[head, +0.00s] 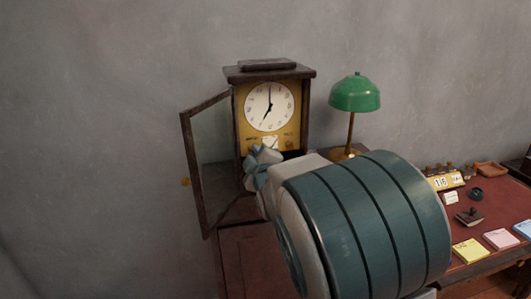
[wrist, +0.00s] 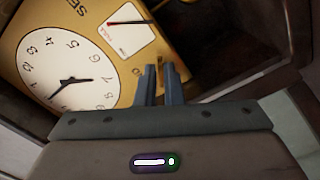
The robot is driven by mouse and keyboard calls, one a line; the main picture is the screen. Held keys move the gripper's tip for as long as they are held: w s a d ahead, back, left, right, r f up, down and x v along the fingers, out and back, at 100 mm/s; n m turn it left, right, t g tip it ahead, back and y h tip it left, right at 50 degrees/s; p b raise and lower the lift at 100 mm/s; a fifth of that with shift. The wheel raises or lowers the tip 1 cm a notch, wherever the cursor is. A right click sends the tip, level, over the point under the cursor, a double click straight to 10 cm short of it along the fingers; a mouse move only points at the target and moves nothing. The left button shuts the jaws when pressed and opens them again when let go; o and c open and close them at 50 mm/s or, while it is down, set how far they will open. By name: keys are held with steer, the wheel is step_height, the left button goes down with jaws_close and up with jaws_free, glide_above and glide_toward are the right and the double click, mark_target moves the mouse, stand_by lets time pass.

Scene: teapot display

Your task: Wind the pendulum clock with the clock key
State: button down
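The pendulum clock (head: 241,118) stands upright against the wall, its glass door (head: 187,150) swung open to the left. Its white dial (head: 269,106) sits on a yellow plate, with a small white gauge (head: 270,142) below. The wrist view shows the dial (wrist: 68,68) and the gauge with a red needle (wrist: 130,30). My gripper (head: 262,157) is in front of the lower clock front. In the wrist view its fingers (wrist: 160,72) are close together with a narrow gap, by the yellow plate's edge.
A green lamp (head: 355,93) stands just right of the clock. A red-topped desk at right holds a date block (head: 446,181), a stamp (head: 470,216) and coloured note pads (head: 470,250). The open door stands close left of my gripper.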

steer(key=shift+m+b, duration=0.3)
steer(key=m+b, duration=0.6)
steer(key=b, duration=0.1)
steer(key=m+b, duration=0.6)
steer(key=m, duration=0.1)
steer(key=d+m+b, duration=0.1)
steer(key=m+b, duration=0.5)
steer(key=b, duration=0.1)
steer(key=shift+w+d+f+b, duration=0.1)
steer(key=shift+w+b, duration=0.1)
steer(key=shift+b, duration=0.15)
steer(key=shift+f+m, duration=0.15)
steer(key=shift+m, duration=0.15)
steer(key=c, duration=1.9)
jaws_free()
steer(key=o, duration=0.3)
steer(key=shift+d, duration=0.3)
steer(key=shift+a, duration=0.15)
